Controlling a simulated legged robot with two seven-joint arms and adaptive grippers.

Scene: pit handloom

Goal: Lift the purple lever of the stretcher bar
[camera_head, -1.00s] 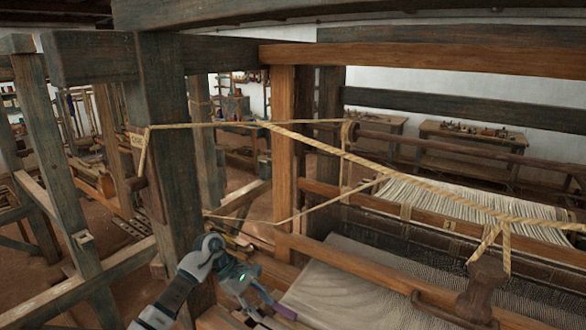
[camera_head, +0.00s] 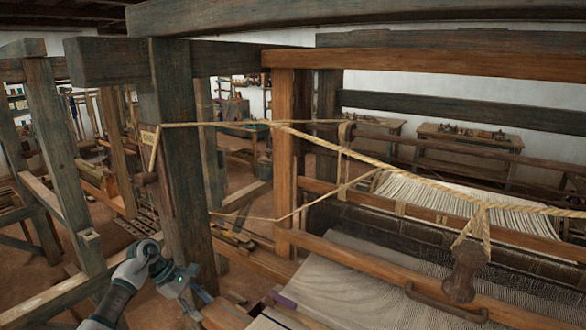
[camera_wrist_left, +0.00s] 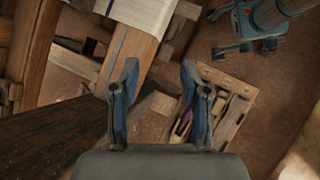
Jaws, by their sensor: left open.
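The purple lever (camera_head: 283,300) shows as a short purple piece at the near left edge of the woven cloth (camera_head: 345,270). The rest of the stretcher bar is hard to make out at the bottom of the head view. My left gripper (camera_head: 199,302) is to the left of the lever, apart from it, beside the dark loom post. In the left wrist view its two blue-grey fingers (camera_wrist_left: 160,78) are spread with nothing between them. The lever is not clearly identifiable in that view. My right gripper is not in view.
A thick dark post (camera_head: 180,170) stands right behind my left gripper. Ropes (camera_head: 400,174) run across the loom above the cloth. In the left wrist view a wooden tray (camera_wrist_left: 232,122) with loose pieces lies below the fingers, beside bare floor.

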